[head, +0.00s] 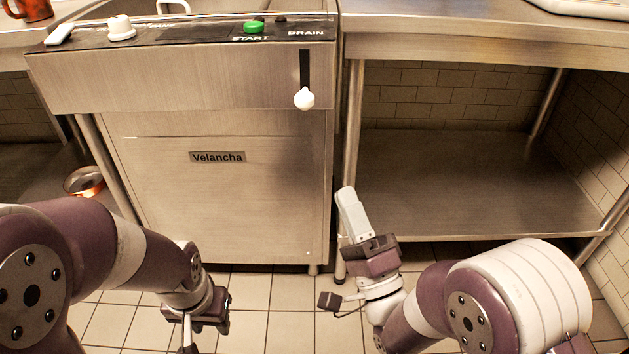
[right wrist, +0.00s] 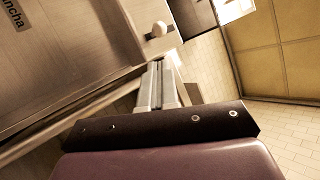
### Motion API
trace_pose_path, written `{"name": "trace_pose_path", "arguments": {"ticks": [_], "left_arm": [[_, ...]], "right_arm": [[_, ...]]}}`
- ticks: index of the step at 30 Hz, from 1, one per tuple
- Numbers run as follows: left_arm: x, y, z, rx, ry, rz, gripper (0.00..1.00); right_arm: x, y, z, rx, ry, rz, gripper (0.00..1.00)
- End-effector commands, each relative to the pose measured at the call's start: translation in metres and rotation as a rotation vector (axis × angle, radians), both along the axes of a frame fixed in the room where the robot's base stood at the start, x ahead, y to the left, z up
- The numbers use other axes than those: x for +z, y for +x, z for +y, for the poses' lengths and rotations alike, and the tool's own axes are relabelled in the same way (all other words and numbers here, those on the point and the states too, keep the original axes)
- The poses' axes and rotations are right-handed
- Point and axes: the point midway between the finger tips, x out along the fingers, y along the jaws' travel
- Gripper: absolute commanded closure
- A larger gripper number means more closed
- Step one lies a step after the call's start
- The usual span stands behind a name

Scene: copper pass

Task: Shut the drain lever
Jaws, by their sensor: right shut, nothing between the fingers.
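The drain lever (head: 304,98) is a white knob at the lower end of a dark upright bar or slot under the DRAIN label, on the right of the machine's front. In the right wrist view the white knob (right wrist: 159,29) shows just beyond my fingertips, apart from them. My right gripper (head: 347,192) is shut and empty, below and to the right of the lever, by the machine's right edge. Its closed fingers also show in the right wrist view (right wrist: 158,68). My left gripper (head: 190,342) points down low in front of the machine; its fingers are partly cut off.
The steel machine (head: 215,210) carries a Velancha plate, a green START button (head: 254,27) and a white dial (head: 121,28). A steel table with a bare lower shelf (head: 470,185) stands at the right. A copper pot (head: 85,181) is at the lower left. The tiled floor between is clear.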

Motion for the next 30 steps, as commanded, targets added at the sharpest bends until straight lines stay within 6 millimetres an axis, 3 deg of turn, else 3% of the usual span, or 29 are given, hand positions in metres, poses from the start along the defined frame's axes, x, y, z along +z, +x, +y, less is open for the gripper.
{"name": "trace_pose_path", "arguments": {"ticks": [10, 14, 18, 21, 30], "left_arm": [[-0.003, 0.0, 0.0, 0.0, 0.0, -0.001, 0.6], [0.006, 0.0, 0.0, 0.0, 0.0, -0.001, 0.6], [0.033, 0.0, 0.0, 0.0, 0.0, -0.001, 0.6], [0.038, 0.0, 0.0, 0.0, 0.0, -0.001, 0.6], [0.019, 0.0, 0.0, 0.0, 0.0, 0.0, 0.6]], "right_arm": [[-0.001, -0.004, 0.0, 0.018, 0.024, -0.017, 1.0], [0.006, 0.0, 0.002, 0.017, 0.023, -0.016, 1.0], [0.025, 0.015, 0.01, 0.017, 0.022, -0.014, 1.0], [0.034, 0.03, 0.018, 0.018, 0.021, -0.014, 1.0], [0.065, 0.073, 0.039, 0.016, 0.024, -0.019, 1.0]]}}
